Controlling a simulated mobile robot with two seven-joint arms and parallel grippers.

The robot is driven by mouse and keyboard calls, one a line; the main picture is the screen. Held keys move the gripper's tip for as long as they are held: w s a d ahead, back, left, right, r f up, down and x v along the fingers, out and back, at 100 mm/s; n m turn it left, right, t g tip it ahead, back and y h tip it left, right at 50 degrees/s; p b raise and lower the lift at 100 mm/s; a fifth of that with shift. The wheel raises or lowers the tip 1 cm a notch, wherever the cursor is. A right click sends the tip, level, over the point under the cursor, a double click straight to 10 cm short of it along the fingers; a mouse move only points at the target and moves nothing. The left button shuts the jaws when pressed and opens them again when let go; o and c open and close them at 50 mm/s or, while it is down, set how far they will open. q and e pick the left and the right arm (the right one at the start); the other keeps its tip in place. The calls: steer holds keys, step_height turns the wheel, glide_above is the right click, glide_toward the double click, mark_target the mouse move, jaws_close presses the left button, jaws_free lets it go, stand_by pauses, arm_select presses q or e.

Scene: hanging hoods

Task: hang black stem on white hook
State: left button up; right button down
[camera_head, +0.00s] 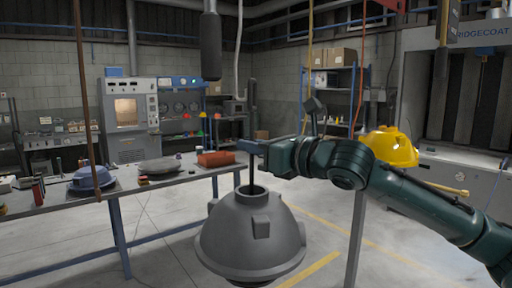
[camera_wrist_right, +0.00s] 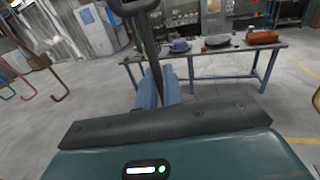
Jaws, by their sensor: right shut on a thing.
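My right gripper (camera_head: 250,147) is shut on the upright black stem (camera_head: 252,174) of a grey domed hood (camera_head: 250,240). The hood hangs below the gripper, clear of the floor as far as I can tell. In the right wrist view the black stem (camera_wrist_right: 150,45) rises past the gripper to a bent top at the upper edge. A thin white rod (camera_head: 239,45) hangs from above, just left of the stem in the head view. My left gripper is not in view.
A long table (camera_head: 120,197) with a blue hood (camera_head: 92,178), a grey dish and a red box stands at left. A yellow hood (camera_head: 391,147) shows behind my right arm. Brown, yellow and red rods hang around. A pink hook (camera_wrist_right: 42,65) shows in the wrist view.

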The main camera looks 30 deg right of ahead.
steer(key=shift+w+r, duration=0.15)
steer(key=shift+w, duration=0.1)
stand_by(0.3)
steer(key=shift+d+x, duration=0.15)
steer(key=shift+x, duration=0.55)
steer(key=shift+d+x, duration=0.15)
steer(key=shift+x, duration=0.5)
steer(key=shift+w, duration=0.2)
arm_select(q)
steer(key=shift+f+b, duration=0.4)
steer(key=shift+b, duration=0.05)
arm_select(e)
steer(key=shift+f, duration=1.45)
steer(key=c, duration=1.5)
jaws_free()
steer(key=shift+o, duration=0.2)
steer(key=shift+f, duration=0.2)
arm_select(q)
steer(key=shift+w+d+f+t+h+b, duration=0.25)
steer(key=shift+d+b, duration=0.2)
steer(key=shift+b, duration=0.9)
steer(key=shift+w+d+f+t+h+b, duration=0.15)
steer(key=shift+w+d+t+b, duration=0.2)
steer(key=shift+b, duration=0.95)
arm_select(e)
steer(key=v, duration=1.3)
steer(key=shift+r, duration=0.2)
